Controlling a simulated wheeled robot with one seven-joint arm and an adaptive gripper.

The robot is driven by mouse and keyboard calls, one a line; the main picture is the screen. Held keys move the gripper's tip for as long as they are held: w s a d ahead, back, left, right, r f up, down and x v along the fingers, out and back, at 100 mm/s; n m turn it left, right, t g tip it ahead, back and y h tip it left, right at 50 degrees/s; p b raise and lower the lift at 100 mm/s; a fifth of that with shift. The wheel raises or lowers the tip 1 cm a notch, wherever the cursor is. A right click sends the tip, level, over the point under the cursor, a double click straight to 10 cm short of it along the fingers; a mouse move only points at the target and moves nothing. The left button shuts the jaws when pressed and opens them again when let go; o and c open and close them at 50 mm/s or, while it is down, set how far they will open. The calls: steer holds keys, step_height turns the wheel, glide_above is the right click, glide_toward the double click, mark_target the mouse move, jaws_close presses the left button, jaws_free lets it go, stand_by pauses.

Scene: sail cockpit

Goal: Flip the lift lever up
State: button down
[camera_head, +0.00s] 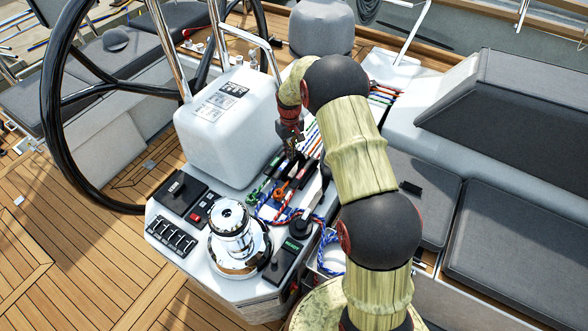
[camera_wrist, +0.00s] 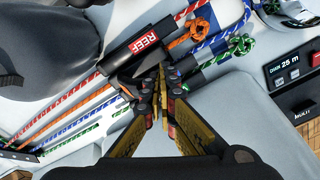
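My gripper (camera_wrist: 160,76) points down at the row of rope clutches, its two fingers close together with only a thin gap between them; I see nothing clearly held there. In the head view my gripper (camera_head: 291,150) hangs just above the far end of the clutch levers. A black lever with a red REEF label (camera_wrist: 146,43) lies right beside the fingertips in the wrist view. The neighbouring black clutch levers are partly covered by my fingers. No LIFT label is readable, so I cannot tell which lever is the lift lever. Whether the fingertips touch a lever is unclear.
Coloured ropes (camera_wrist: 65,108) run through the clutches. A chrome winch (camera_head: 232,232) and a switch panel (camera_head: 190,200) stand on the near console. Grey cushions (camera_head: 520,215) lie right.

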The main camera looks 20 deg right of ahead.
steer(key=shift+w+d+r, duration=0.4)
steer(key=shift+w+d, duration=0.1)
steer(key=shift+d, duration=0.3)
steer(key=shift+s+a, duration=0.1)
steer(key=shift+a, duration=0.05)
steer(key=s+a+r+p, duration=0.2)
steer(key=a+r+p, duration=0.1)
steer(key=r, duration=0.3)
steer(key=shift+p, duration=0.5)
steer(key=shift+s, duration=0.1)
stand_by(0.4)
